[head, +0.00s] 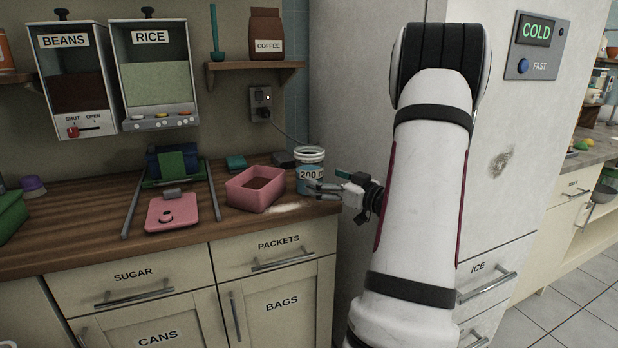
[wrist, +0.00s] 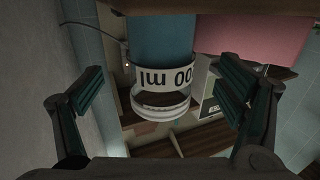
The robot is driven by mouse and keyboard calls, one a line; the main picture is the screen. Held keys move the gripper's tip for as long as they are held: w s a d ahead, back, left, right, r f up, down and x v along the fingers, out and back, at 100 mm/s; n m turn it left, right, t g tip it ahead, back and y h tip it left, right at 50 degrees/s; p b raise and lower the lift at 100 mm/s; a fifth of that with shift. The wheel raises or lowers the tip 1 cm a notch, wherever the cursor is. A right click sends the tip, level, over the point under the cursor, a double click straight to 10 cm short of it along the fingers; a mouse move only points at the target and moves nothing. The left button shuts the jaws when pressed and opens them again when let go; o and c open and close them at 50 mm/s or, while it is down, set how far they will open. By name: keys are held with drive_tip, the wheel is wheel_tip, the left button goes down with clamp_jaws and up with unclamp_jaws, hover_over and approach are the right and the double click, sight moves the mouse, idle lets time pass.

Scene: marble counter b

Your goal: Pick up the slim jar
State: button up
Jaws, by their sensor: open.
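The slim jar (head: 309,157) is blue with a white rim and a white "200 ml" label. It stands upright on the wooden counter beside the grey cabinet wall. My gripper (head: 322,187) is at its right side, and its fingers overlap the lower part of the jar in the head view. In the wrist view the jar (wrist: 163,42) appears upside down, centred between the two spread dark-green finger pads of my gripper (wrist: 161,78). There is a visible gap on each side of it. Whether the fingertips reach around it I cannot tell.
A pink open box (head: 256,189) with brown contents stands just left of the jar. White powder (head: 285,208) lies on the counter in front. A pink scale-like plate (head: 173,212) lies further left. A cord (head: 287,136) hangs from the socket behind.

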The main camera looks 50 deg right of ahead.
sight(319, 177)
drive_tip(key=w, duration=0.4)
drive_tip(key=shift+w+d+b, duration=0.3)
drive_tip(key=shift+w+b, duration=0.05)
drive_tip(key=shift+w, duration=0.05)
drive_tip(key=c, duration=1.6)
